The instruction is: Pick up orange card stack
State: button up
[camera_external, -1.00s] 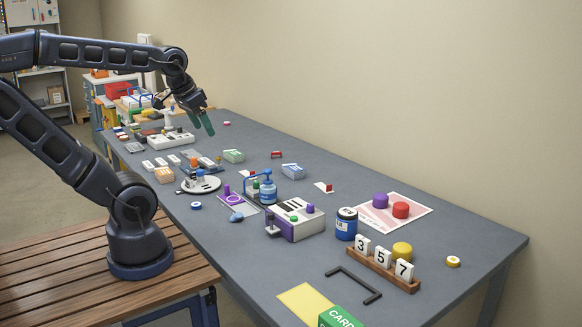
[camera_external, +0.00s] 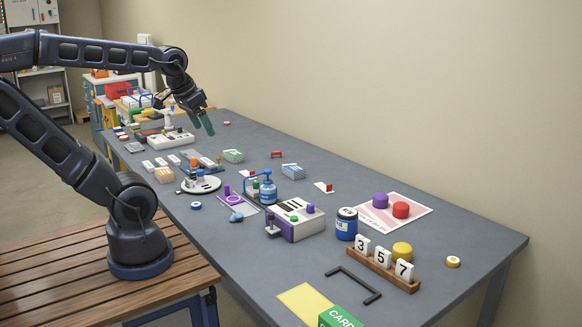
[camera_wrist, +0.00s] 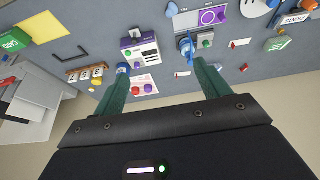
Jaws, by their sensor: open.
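The orange card stack (camera_external: 164,174) is a small, pale orange block. It lies near the table's front edge, left of the round white stand, in the external view. In the wrist view I cannot make it out for sure. My gripper (camera_external: 204,128) hangs over the far part of the table, behind and to the right of the orange stack and well apart from it. Its two green fingers are spread and empty; they also show in the wrist view (camera_wrist: 161,72).
A green card stack (camera_external: 233,156) and a blue one (camera_external: 292,171) lie farther right. The round white stand (camera_external: 201,184) with upright pieces stands close to the orange stack. White blocks (camera_external: 161,162) lie behind it. A white control box (camera_external: 171,139) stands farther back. The wall borders the table.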

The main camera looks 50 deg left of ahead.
jog(key=o, duration=0.5)
jog(key=w+a+f+g, duration=0.1)
jog(key=w+a+f, duration=0.1)
jog(key=w+a, duration=0.85)
jog(key=t, duration=0.1)
send_over(163, 171)
jog(key=s, duration=0.4)
notch_tip(163, 171, down, 23)
jog(key=shift+m, duration=0.3)
jog(key=shift+x, duration=5.4)
